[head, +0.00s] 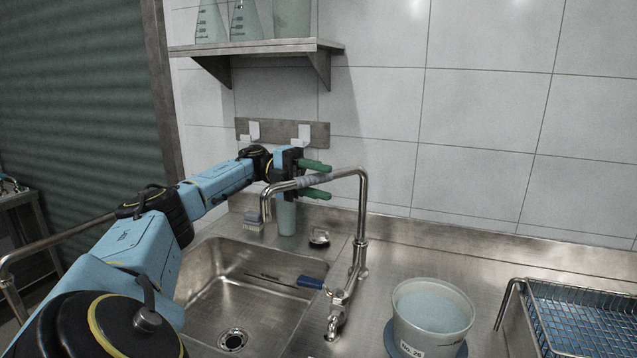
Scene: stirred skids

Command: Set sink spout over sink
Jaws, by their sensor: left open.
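The sink spout (345,174) is a bent metal pipe that rises from a post on the right side of the sink (240,285). It arches to the left, and its down-turned outlet shows in front of the sink's back ledge, near the back edge of the basin. I cannot tell exactly how far over the basin the outlet reaches. My left gripper (316,180) has green fingers, one above and one below the spout's grey-wrapped horizontal part. The fingers are apart, with the pipe between them. My right gripper is out of view.
A white bucket (432,318) stands right of the tap, and a wire basket (580,318) is at far right. A blue-handled brush (309,282) lies across the sink. A greenish bottle (287,215) stands on the back ledge. A shelf (255,47) with glassware hangs above.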

